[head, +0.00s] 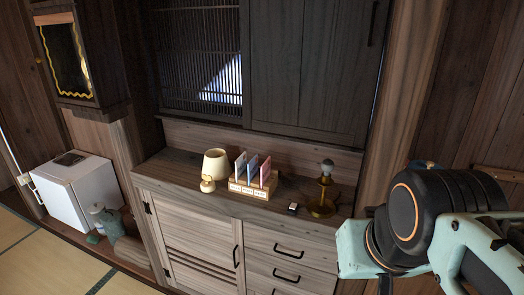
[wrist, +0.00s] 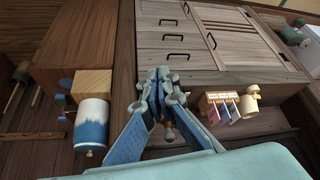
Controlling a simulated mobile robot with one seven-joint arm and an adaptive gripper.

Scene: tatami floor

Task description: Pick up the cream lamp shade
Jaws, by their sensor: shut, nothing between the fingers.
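The cream lamp shade (head: 215,163) stands on the low wooden cabinet, left of a small card holder. A small cream object (head: 207,184) is right in front of it. In the wrist view the shade (wrist: 248,106) is at the right, well apart from my fingers. A brass lamp base with a bare bulb (head: 323,190) stands at the cabinet's right end. In the wrist view its bulb (wrist: 169,134) shows partly behind my fingers. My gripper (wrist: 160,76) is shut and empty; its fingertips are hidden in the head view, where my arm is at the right.
The card holder (head: 250,188) with coloured cards sits between shade and lamp base. A small dark-and-white item (head: 293,207) lies near the front edge. Sliding doors (head: 310,70) rise behind the cabinet top. A white box-like appliance (head: 80,192) stands on the floor at left.

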